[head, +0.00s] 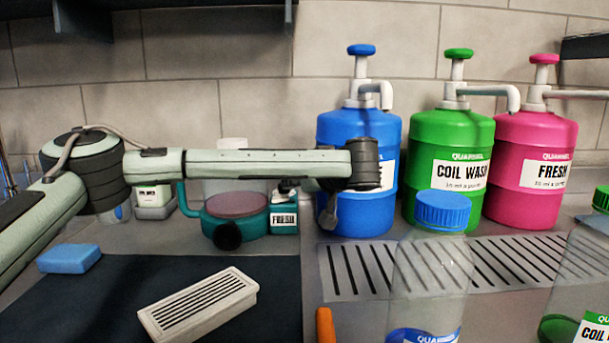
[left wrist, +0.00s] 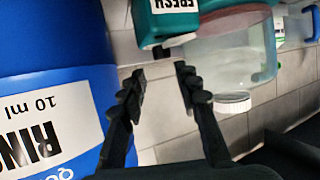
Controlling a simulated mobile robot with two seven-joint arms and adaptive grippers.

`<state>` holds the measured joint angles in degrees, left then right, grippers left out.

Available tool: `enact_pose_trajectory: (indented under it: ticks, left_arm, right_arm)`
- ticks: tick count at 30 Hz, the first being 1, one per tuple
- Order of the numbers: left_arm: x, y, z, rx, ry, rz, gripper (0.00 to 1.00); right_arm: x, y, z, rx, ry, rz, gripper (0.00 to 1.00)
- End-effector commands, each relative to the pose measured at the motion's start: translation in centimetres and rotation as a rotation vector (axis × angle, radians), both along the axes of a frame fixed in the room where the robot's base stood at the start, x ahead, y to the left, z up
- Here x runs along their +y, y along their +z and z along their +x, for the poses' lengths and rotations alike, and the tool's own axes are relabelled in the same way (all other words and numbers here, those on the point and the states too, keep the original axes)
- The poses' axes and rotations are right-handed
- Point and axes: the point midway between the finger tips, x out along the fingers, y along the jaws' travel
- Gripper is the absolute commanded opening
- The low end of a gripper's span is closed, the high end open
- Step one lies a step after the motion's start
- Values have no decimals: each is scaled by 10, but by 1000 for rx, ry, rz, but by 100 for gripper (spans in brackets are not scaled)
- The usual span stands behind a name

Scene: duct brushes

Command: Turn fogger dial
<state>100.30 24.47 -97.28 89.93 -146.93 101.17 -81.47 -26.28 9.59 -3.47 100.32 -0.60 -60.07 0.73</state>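The fogger (head: 263,222) appears to be the teal unit with a mauve disc on top and a clear tank behind it. A round black knob (head: 227,237), probably its dial, is on its front. A small teal bottle labelled FRESH (head: 284,221) stands at its right side. My left gripper (head: 328,214) hangs right of the bottle, in front of the blue jug. In the left wrist view its fingers (left wrist: 160,82) are apart with nothing between them. That view shows the teal bottle (left wrist: 165,18) and clear tank (left wrist: 235,50), but I cannot make out the knob. My right gripper is not in view.
Blue (head: 345,135), green (head: 450,160) and pink (head: 533,165) pump jugs stand along the back wall. A clear bottle with a blue cap (head: 442,212) stands in front. A vent grille (head: 200,304) and a blue sponge (head: 70,258) lie on and beside the dark mat (head: 110,300).

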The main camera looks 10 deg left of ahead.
Motion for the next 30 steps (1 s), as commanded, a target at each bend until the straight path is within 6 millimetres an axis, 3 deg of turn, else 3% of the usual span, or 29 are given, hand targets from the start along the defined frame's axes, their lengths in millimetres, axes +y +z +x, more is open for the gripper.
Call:
enact_pose_trajectory:
  ticks: [16,27,30]
  left_arm:
    - [42,-26,49,7,-1,8,32]
    - [46,-30,56,5,-3,8,32]
    - [46,-30,56,5,-3,8,22]
  right_arm:
    - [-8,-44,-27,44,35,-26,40]
    - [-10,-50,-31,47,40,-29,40]
    - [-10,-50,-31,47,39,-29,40]
